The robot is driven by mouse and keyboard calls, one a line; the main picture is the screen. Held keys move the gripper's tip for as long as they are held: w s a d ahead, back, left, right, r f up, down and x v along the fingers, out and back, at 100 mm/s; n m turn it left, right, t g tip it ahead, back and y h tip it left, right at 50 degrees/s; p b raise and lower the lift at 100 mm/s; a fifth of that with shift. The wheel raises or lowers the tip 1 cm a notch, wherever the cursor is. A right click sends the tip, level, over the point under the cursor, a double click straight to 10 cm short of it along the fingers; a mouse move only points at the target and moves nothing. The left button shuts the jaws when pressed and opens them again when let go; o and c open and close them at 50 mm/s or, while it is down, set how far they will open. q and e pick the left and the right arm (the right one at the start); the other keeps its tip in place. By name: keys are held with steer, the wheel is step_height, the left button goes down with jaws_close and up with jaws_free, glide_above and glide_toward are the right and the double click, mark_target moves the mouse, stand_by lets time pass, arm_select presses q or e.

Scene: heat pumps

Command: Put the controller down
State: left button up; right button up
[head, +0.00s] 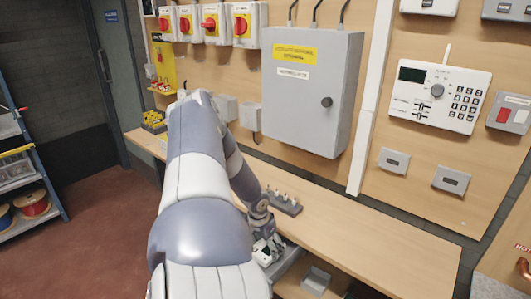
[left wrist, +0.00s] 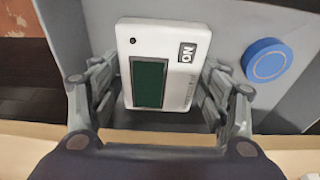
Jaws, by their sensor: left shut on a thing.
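I cannot tell whether the controller touches anything beneath. My right gripper is not in view.
A grey surface with a blue round part (left wrist: 267,61) is behind the controller. A grey block with small pegs (head: 284,202) stands on the bench, whose right part is clear. A grey cabinet (head: 308,95) and a white panel (head: 440,92) hang on the wall. A shelf rack (head: 22,165) stands left.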

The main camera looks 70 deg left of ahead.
mark_target(262, 252)
arm_select(q)
steer(key=shift+f+b, duration=0.45)
steer(key=shift+f, duration=0.4)
steer(key=o, duration=1.2)
steer(key=shift+r, duration=0.1)
steer(key=shift+r, duration=0.25)
steer(key=shift+s+d+r+p, duration=0.2)
steer(key=shift+s+r+p, duration=0.2)
steer(key=shift+r, duration=1.45)
steer(key=shift+s+d+r+p, duration=0.3)
steer(key=shift+r+p, duration=0.2)
steer(key=shift+r, duration=1.4)
steer(key=shift+s+d+r+p, duration=0.15)
steer(key=shift+s+r+p, duration=0.25)
steer(key=shift+r, duration=1.45)
